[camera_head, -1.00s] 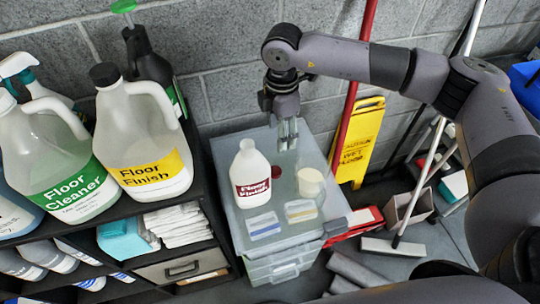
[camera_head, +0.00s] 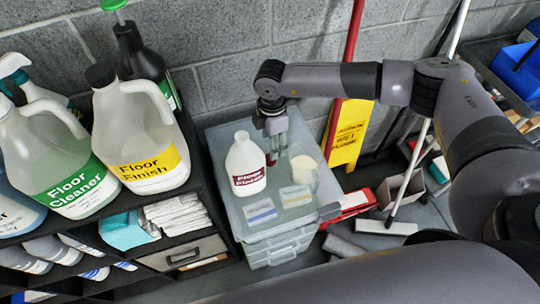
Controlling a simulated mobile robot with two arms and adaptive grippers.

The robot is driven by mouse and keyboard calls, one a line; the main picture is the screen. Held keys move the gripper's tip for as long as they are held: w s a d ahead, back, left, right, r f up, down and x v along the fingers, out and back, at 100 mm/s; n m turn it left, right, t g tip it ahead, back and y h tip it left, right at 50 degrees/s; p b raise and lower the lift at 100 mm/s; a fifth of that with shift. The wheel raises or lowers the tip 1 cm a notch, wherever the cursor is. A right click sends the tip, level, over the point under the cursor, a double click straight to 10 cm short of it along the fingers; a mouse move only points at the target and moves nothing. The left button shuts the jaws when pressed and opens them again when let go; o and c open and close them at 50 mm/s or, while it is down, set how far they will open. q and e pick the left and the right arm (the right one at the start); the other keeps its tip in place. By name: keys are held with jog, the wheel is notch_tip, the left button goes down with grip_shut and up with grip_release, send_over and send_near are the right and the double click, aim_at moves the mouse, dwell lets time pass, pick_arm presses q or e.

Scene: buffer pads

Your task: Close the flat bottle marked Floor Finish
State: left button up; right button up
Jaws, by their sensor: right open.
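A small white flat bottle (camera_head: 246,160) with a dark red Floor Finish label stands upright on top of a translucent drawer unit (camera_head: 232,212). Its mouth shows no cap. A small dark red cap (camera_head: 271,159) lies on the unit behind and right of the bottle, partly hidden by my right gripper (camera_head: 274,153). That gripper points down, open, with its fingertips at the cap; I cannot tell whether they touch it. My left gripper is not in view.
A cream cup (camera_head: 304,169) stands right of the gripper. Two pads, blue-striped (camera_head: 260,211) and yellow-striped (camera_head: 295,196), lie in front. A shelf at left holds a large Floor Finish jug (camera_head: 140,135) and a Floor Cleaner jug (camera_head: 48,160). A red pole (camera_head: 342,70) and yellow sign (camera_head: 350,130) stand behind.

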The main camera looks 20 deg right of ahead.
notch_tip(320, 180, down, 2)
jog(key=shift+f, duration=0.25)
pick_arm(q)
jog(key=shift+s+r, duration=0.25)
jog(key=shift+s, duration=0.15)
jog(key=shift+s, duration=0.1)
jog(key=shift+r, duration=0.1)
pick_arm(e)
jog(key=shift+a+f+p, duration=0.15)
jog(key=shift+f+p, duration=0.25)
jog(key=shift+p, duration=0.15)
notch_tip(320, 180, down, 4)
jog(key=shift+a+f+p, duration=0.15)
jog(key=shift+f+p, duration=0.05)
jog(key=shift+p, duration=0.35)
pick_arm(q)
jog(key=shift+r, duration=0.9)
pick_arm(e)
jog(key=shift+c, duration=0.6)
